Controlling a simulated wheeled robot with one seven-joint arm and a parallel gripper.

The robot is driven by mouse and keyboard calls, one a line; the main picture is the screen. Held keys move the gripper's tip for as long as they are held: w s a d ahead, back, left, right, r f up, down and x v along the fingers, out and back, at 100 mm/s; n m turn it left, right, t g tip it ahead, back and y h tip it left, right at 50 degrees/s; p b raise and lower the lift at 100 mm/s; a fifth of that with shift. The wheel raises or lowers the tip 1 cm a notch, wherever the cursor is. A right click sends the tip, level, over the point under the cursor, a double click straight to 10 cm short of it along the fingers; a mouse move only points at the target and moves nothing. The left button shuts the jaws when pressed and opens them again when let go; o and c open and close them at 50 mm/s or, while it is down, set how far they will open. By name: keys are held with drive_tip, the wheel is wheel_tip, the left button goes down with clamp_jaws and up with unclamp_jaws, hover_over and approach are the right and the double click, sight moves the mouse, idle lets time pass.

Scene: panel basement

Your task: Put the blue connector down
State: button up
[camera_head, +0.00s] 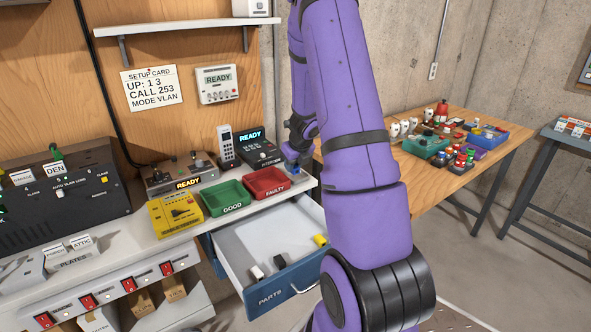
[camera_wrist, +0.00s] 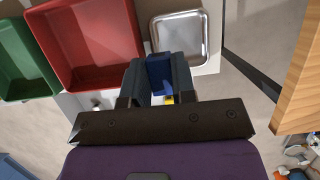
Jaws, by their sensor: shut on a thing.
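The blue connector (camera_wrist: 159,73) is held between the two dark fingers of my gripper (camera_wrist: 158,66) in the wrist view. In the head view the gripper (camera_head: 298,154) is at the right end of the white bench, with a bit of blue (camera_head: 292,168) at its tips. In the wrist view a small silver tray (camera_wrist: 182,38) lies just beyond the fingertips, slightly to the right. The connector overlaps its near edge in the picture. Whether it touches anything below is hard to tell.
A red FAULTY tray (camera_head: 266,183) and a green GOOD tray (camera_head: 228,197) stand on the bench left of the gripper. The PARTS drawer (camera_head: 268,298) is open below, holding several small connectors. A wooden table (camera_head: 460,180) with bins stands to the right.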

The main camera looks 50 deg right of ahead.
sight(296, 177)
drive_tip(key=d, duration=0.1)
drive_tip(key=w+d, duration=0.1)
drive_tip(key=d, duration=0.1)
drive_tip(key=shift+w+f, duration=0.15)
drive_tip(key=shift+w, duration=0.1)
drive_tip(key=shift+a+f, duration=0.1)
drive_tip(key=shift+f, duration=1.8)
drive_tip(key=o, duration=0.6)
